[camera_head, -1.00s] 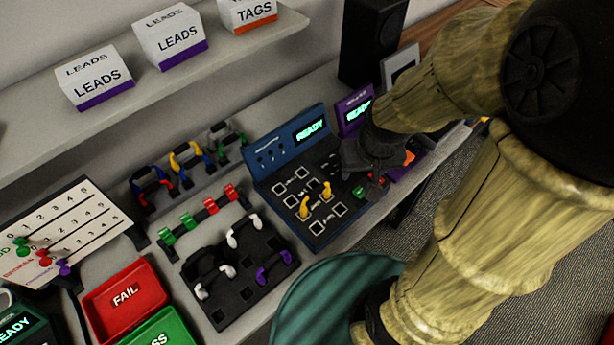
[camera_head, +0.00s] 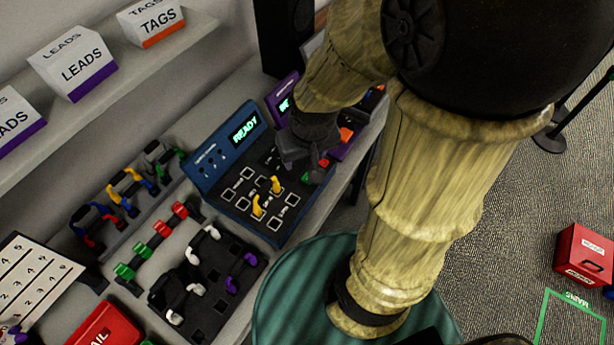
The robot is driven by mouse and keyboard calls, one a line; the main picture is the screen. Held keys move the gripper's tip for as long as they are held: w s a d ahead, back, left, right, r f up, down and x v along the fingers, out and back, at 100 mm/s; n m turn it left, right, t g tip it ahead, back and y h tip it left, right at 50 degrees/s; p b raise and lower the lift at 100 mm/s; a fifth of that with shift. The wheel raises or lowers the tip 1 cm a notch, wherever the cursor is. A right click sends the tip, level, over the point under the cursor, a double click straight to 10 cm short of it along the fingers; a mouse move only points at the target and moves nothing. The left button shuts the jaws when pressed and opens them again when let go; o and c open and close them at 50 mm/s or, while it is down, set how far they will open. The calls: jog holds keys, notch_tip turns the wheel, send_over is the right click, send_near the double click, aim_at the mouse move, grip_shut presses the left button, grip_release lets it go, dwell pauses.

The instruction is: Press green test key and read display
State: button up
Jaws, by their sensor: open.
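The blue test unit (camera_head: 196,172) stands on the bench left of my arm. Its display (camera_head: 245,127) reads READY in lit letters. A yellow lead (camera_head: 276,185) stands in sockets on its dark panel. A small green key (camera_head: 307,179) shows at the panel's right end, partly covered by my gripper. My gripper (camera_head: 306,166) points down over the right end of the unit, close to the green key. Its jaws are open and hold nothing that I can see. Whether the fingertips touch the key is hidden.
A purple unit (camera_head: 283,90) with a partly hidden display stands behind my arm. A black lead block (camera_head: 206,307), a red FAIL tray (camera_head: 104,326) and a rack of coloured leads (camera_head: 128,190) are at the left. A red box (camera_head: 585,256) is on the floor at the right.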

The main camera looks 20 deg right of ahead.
grip_shut()
dwell(1.7)
